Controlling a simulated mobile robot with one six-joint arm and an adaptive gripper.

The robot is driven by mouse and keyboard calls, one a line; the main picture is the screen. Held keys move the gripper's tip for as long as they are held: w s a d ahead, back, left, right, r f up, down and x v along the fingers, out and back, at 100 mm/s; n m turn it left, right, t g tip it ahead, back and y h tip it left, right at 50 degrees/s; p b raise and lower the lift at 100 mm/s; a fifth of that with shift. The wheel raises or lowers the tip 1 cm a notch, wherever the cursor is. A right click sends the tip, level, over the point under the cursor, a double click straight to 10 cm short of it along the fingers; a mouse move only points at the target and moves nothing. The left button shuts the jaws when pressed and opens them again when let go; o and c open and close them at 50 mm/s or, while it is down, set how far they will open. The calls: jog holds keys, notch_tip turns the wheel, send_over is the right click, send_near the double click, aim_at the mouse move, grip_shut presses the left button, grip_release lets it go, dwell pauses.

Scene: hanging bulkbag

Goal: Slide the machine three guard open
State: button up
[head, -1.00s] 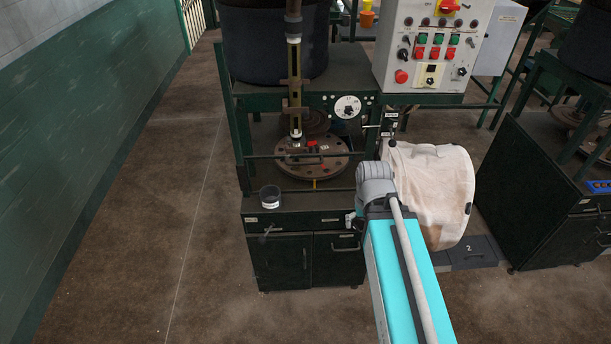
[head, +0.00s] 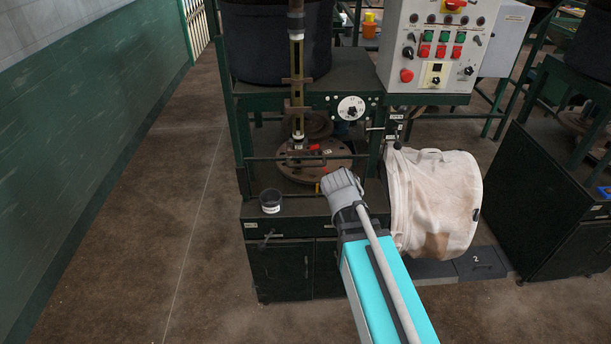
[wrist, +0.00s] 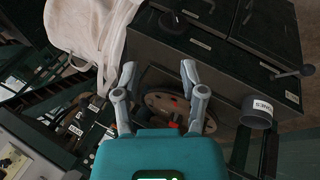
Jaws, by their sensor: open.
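A dark green machine (head: 355,68) stands ahead. A thin dark bar (head: 258,158) crosses its front, before a round brown plate (head: 325,170) with red pieces on it; this looks like the guard, but I see no number three to confirm it. The plate also shows in the wrist view (wrist: 160,98), beyond my fingers. My gripper (wrist: 159,70) is open and empty, its two fingers spread apart and pointing toward the machine. In the head view my arm's grey end covers the lower right of the plate, and the fingers are hidden.
A white fabric bag (head: 432,200) hangs close to the right of my arm. A dark cup (head: 270,201) stands on the cabinet's (head: 283,270) top ledge. A control panel (head: 437,45) is above right. A green wall (head: 90,150) bounds the left, with clear floor before it.

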jog(key=w+a+f+n+t+h+b, duration=0.1)
jog(key=w+a+n+t+h+b, duration=0.1)
jog(key=w+a+n+t+b, duration=0.4)
jog(key=n+t+b, duration=0.5)
send_near(305, 166)
jog(key=s, duration=0.3)
jog(key=shift+a+r+y, duration=0.25)
jog(key=shift+a+y, duration=0.1)
jog(key=shift+y, duration=0.05)
jog(key=shift+b+x, duration=1.25)
jog(key=shift+x, duration=5.6)
jog(key=shift+r, duration=0.1)
grip_shut()
